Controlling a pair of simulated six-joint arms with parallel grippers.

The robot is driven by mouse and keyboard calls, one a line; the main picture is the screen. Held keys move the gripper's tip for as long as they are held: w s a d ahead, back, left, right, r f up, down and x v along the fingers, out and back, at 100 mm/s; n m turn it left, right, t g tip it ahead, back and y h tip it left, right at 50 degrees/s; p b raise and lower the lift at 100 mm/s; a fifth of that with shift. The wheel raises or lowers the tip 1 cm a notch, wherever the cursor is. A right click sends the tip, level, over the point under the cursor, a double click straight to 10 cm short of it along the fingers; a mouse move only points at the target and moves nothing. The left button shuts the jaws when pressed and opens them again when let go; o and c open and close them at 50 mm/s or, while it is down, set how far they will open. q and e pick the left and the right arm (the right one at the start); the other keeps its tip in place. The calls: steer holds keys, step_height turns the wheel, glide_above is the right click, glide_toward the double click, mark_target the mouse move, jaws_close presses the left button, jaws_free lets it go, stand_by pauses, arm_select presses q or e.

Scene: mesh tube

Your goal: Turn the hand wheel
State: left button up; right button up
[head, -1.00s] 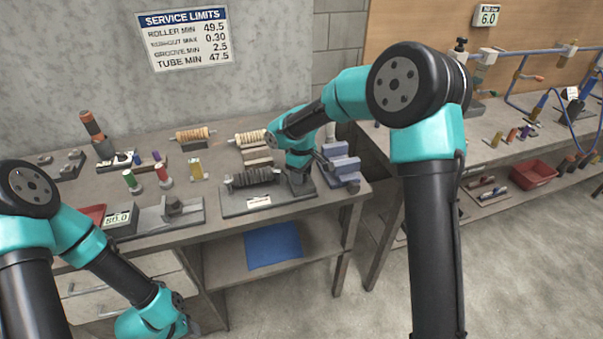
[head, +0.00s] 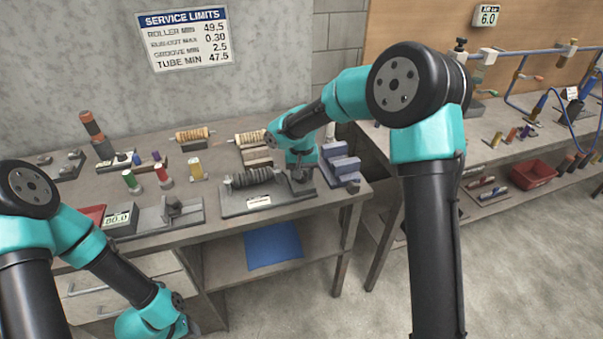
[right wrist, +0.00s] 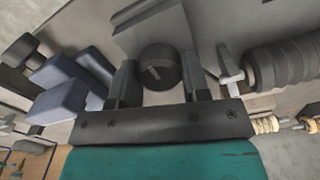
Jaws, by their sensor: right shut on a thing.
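The hand wheel shows in the right wrist view as a dark round knob (right wrist: 160,66) with a pale line on its face. It is at the right end of the fixture (head: 240,206), which holds a dark ribbed roller (head: 252,178). My right gripper (right wrist: 160,84) has one finger on each side of the knob and is shut on it. In the head view my right gripper (head: 301,176) is at the fixture's right end, and my wrist partly hides the knob. My left arm is low at the left; its gripper is outside the view.
Blue blocks (head: 342,166) stand close to the right of my right gripper. Two pale rollers (head: 194,138) lie on stands behind. A gauge showing 80.0 (head: 119,218) and small coloured cylinders (head: 163,175) are at the left. A second bench (head: 500,150) is at the right.

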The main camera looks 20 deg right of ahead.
steer(key=m, duration=1.1)
steer(key=shift+m, duration=0.3)
stand_by(0.3)
steer(key=o, duration=0.9)
steer(key=shift+o, duration=0.2)
step_height(320, 180, up, 18)
steer(key=shift+f, duration=0.25)
stand_by(0.4)
